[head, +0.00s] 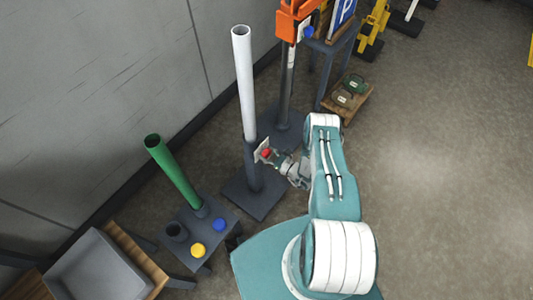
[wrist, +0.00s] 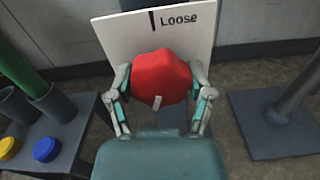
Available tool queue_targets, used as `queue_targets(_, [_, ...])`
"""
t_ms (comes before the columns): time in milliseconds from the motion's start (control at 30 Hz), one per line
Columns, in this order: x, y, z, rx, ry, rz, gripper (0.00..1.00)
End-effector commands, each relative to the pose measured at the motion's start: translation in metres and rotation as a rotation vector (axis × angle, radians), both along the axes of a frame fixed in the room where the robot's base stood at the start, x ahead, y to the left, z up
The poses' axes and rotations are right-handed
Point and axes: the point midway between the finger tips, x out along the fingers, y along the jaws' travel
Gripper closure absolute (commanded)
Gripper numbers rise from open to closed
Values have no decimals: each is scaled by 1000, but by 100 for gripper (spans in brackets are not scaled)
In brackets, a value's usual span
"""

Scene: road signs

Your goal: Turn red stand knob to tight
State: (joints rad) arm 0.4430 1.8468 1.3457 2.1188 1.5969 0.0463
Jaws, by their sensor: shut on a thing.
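The red knob (wrist: 160,78) sits on a pale plate (wrist: 108,32) marked "Loose" with a black tick at its top in the wrist view. A small white mark (wrist: 157,103) shows at the knob's lower edge, away from the tick. In the head view the red knob (head: 266,153) is on the dark lower part of the stand (head: 249,160), which holds a white pole (head: 243,75). My gripper (wrist: 160,90) is shut on the knob, one finger on each side. Any "tight" label is hidden or out of view.
A low table left of the stand holds a green tube (head: 172,172), a dark cup (head: 176,231), a yellow cap (head: 198,250) and a blue cap (head: 219,224). Another stand (head: 283,108) with an orange top is behind.

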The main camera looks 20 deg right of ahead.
Motion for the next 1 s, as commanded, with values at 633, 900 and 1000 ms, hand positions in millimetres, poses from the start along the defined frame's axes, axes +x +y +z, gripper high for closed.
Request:
queue_targets(633, [-7, -6, 0, -2, -1, -2, 0])
queue_targets(900, [-49, -35, 0, 0, 0, -6, 0])
queue_targets(1000, [-65, -45, -1, -1, 0, -6, 0])
